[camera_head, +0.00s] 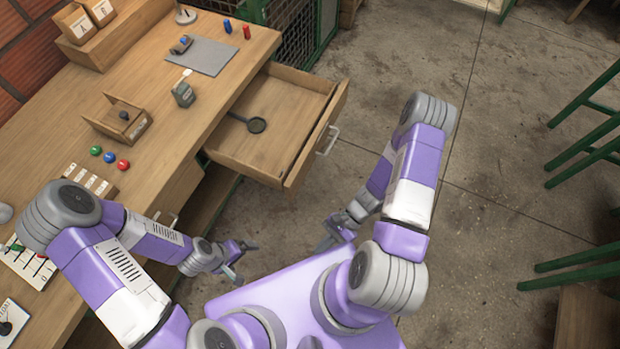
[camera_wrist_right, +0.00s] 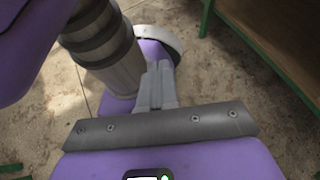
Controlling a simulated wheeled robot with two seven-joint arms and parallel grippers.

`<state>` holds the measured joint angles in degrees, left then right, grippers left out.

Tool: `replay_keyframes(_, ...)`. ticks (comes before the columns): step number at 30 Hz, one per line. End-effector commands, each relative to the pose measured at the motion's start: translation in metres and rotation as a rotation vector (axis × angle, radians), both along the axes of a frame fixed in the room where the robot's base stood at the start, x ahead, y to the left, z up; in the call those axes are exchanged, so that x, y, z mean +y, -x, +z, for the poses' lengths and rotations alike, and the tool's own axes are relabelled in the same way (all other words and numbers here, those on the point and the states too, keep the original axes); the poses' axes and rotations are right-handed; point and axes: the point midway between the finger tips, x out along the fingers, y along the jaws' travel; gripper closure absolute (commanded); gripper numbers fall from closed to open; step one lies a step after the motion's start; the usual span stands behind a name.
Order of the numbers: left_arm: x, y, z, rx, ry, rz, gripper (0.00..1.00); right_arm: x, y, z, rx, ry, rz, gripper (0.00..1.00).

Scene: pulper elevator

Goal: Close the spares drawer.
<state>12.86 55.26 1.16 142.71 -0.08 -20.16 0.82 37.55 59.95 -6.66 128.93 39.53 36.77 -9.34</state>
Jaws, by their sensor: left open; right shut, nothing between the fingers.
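The wooden spares drawer (camera_head: 311,150) stands pulled out from the workbench, its front panel and metal handle (camera_head: 329,140) facing right. The drawer is not identifiable in the wrist view.
The workbench (camera_head: 160,150) carries a grey mat (camera_head: 207,56), a small wooden box (camera_head: 120,118), coloured buttons and other small items. A green mesh cage (camera_head: 292,25) stands behind the drawer. Green-legged stools (camera_head: 590,120) stand far right. The concrete floor right of the drawer is clear.

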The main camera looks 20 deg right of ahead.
Motion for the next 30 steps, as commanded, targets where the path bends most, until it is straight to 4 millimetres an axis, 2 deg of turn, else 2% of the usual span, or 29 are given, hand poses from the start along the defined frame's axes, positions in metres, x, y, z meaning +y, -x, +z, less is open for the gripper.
replay_keyframes(1, 0.000, 0.000, -0.005, 0.000, 0.000, 0.000, 0.01, -0.007, -0.011, 0.001, 0.046, -0.077, -0.146, 1.00)
replay_keyframes(5, 0.000, 0.000, -0.010, 0.000, 0.000, 0.001, 0.01, -0.035, -0.050, 0.012, 0.074, -0.278, -0.510, 1.00)
replay_keyframes(9, 0.000, 0.000, -0.014, 0.000, 0.000, 0.001, 0.01, -0.087, -0.083, 0.020, 0.011, -0.429, -0.836, 1.00)
replay_keyframes(12, 0.000, 0.000, -0.016, 0.000, 0.000, 0.001, 0.01, -0.120, -0.095, 0.024, -0.054, -0.493, -0.994, 1.00)
replay_keyframes(16, 0.000, 0.000, -0.017, 0.000, 0.000, 0.001, 0.01, -0.146, -0.101, 0.027, -0.111, -0.532, -1.102, 1.00)
replay_keyframes(20, 0.000, 0.000, -0.018, 0.000, 0.000, 0.001, 0.01, -0.147, -0.108, 0.029, -0.127, -0.545, -1.127, 1.00)
replay_keyframes(30, 0.000, 0.000, -0.026, 0.000, 0.000, 0.001, 0.01, -0.102, -0.157, 0.028, -0.123, -0.544, -1.119, 1.00)
